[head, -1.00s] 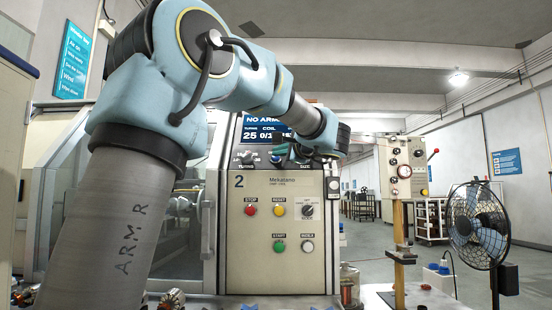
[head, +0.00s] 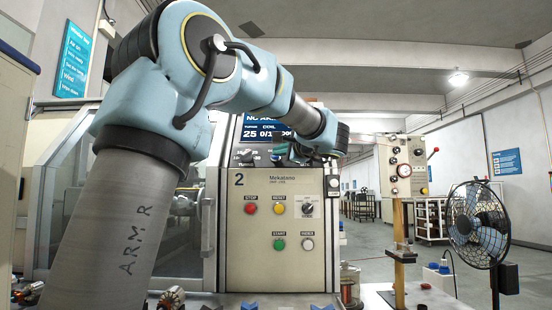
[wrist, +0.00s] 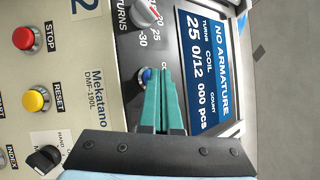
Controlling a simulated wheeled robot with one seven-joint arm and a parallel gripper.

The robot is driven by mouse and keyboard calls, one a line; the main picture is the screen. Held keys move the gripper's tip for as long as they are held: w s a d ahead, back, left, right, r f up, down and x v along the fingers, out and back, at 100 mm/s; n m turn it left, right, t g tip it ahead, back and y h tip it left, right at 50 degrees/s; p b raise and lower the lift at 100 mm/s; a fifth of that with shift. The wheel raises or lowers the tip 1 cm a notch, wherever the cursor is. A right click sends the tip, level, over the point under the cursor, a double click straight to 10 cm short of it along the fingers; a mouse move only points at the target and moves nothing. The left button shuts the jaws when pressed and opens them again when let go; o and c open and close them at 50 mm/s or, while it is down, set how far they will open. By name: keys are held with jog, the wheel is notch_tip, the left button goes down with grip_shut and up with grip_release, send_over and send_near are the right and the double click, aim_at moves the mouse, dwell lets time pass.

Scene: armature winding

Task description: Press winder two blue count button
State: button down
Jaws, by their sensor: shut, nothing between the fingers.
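Winder two's cream control panel (head: 260,240) carries the number 2 and stands in front of me. In the wrist view, the blue count button (wrist: 143,77) sits in a dark ring just below the display (wrist: 208,70), left of the fingertips. The teal fingers partly cover it, and I cannot tell whether they touch it. My gripper (wrist: 160,76) is shut and empty, its tips pointing at the panel beside the button. In the head view, my gripper (head: 287,152) is small and partly hidden below the display.
The red stop button (wrist: 23,37), yellow reset button (wrist: 36,99) and turns knob (wrist: 145,14) are nearby on the panel. Green start (head: 279,244) and white index (head: 307,244) buttons sit lower. A gauge stand (head: 399,220) and fan (head: 477,224) stand at right.

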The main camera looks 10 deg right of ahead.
dwell(0.5)
jog(key=shift+s+r, duration=0.1)
jog(key=shift+s, duration=0.15)
jog(key=shift+r, duration=0.1)
jog(key=shift+s+a+r+b, duration=0.2)
jog(key=shift+s+r, duration=0.35)
jog(key=shift+s, duration=0.25)
jog(key=shift+s+a+r+b, duration=0.2)
jog(key=shift+s+r, duration=0.4)
jog(key=shift+s, duration=0.2)
jog(key=shift+s+a+r+b, duration=0.1)
jog(key=shift+s+r+b, duration=0.1)
jog(key=shift+s+r, duration=0.5)
jog(key=shift+s+f, duration=0.1)
jog(key=shift+f, duration=0.05)
